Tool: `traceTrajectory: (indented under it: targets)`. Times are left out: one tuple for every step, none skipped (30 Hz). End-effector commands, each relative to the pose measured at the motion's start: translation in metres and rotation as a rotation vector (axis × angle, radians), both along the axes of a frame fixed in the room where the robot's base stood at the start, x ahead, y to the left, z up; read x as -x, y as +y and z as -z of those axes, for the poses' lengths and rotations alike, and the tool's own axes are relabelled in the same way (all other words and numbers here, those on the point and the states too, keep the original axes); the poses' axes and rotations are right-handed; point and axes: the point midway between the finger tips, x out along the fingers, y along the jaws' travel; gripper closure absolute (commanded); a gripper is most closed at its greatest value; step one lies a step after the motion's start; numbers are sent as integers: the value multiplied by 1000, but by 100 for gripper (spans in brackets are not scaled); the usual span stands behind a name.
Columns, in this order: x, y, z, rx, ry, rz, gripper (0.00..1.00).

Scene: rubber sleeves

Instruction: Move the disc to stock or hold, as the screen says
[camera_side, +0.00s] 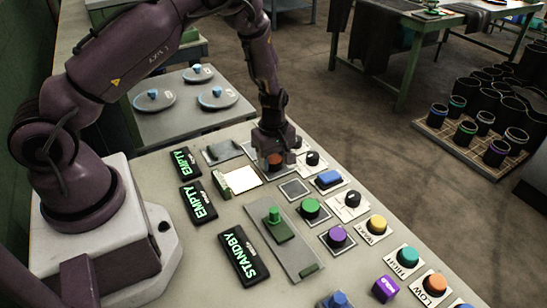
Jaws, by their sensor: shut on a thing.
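My gripper (276,150) points down over the far part of the control panel. It is shut on a small orange-brown round piece (276,159), mostly hidden between the fingers; I cannot tell whether this is the disc or a panel knob. Three tilted screens stand in a row: two read EMPTY (186,162) (198,204), and the nearest reads STANDBY (239,256). Three flat grey round pieces with blue knobs (154,99) (216,97) (198,73) lie on a side table.
Black sleeves (465,132) stand on a floor pallet.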

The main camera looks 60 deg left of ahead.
Motion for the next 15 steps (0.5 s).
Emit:
traceTrajectory:
  targets:
    - [0, 0, 0, 0, 0, 0, 77]
    - [0, 0, 0, 0, 0, 0, 77]
    - [0, 0, 1, 0, 1, 0, 77]
    - [0, 0, 2, 0, 1, 0, 77]
    - [0, 0, 3, 0, 0, 0, 77]
    - [0, 0, 3, 0, 0, 0, 43]
    - [0, 0, 3, 0, 0, 0, 36]
    - [0, 0, 3, 0, 0, 0, 29]
    - [0, 0, 3, 0, 0, 0, 24]
    - [0, 0, 3, 0, 0, 0, 24]
    - [0, 0, 3, 0, 0, 0, 24]
    - [0, 0, 3, 0, 0, 0, 24]
    - [0, 0, 3, 0, 0, 0, 24]
    - [0, 0, 3, 0, 0, 0, 24]
    - [0, 0, 3, 0, 0, 0, 24]
